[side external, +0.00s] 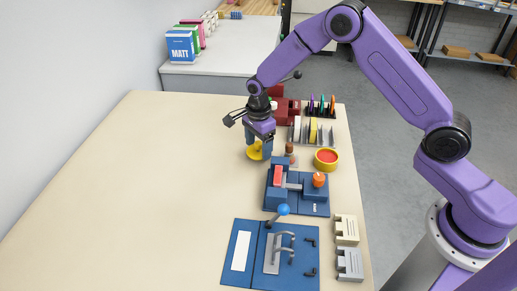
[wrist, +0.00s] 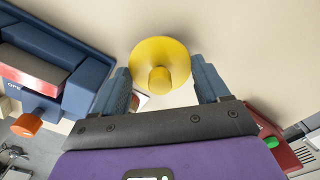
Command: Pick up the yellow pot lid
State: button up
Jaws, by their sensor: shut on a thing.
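My gripper is shut on the lid. The fingers hide part of it in the side view. I cannot tell whether its underside touches the bench.
A yellow pot with a red inside (side external: 326,158) stands to the right. A blue fixture with an orange knob (side external: 318,180) is nearer the front, and a blue plate with handles (side external: 272,255) is in front. A rack of discs (side external: 312,131) stands behind. The bench's left side (side external: 130,180) is clear.

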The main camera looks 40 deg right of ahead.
jog(key=s+d+r, duration=0.1)
jog(key=s+r, duration=0.4)
jog(key=r, duration=0.2)
jog(key=shift+s+r, duration=0.2)
jog(key=shift+r, duration=0.05)
jog(key=s+r, duration=0.1)
jog(key=s, duration=0.1)
jog(key=s+d+r, duration=0.1)
jog(key=s, duration=0.2)
jog(key=s+d+r, duration=0.1)
jog(key=s, duration=0.1)
jog(key=shift+s+r, duration=0.15)
jog(key=shift+s, duration=0.25)
jog(key=s+d+f+m, duration=0.15)
jog(key=d+m, duration=0.45)
jog(key=d, duration=0.6)
jog(key=shift+w+a+f, duration=0.1)
jog(key=shift+a+f, duration=0.05)
jog(key=shift+f, duration=1.65)
jog(key=shift+a+f, duration=0.1)
jog(key=shift+f, duration=1.7)
jog(key=shift+f, duration=0.1)
jog(key=o, duration=1)
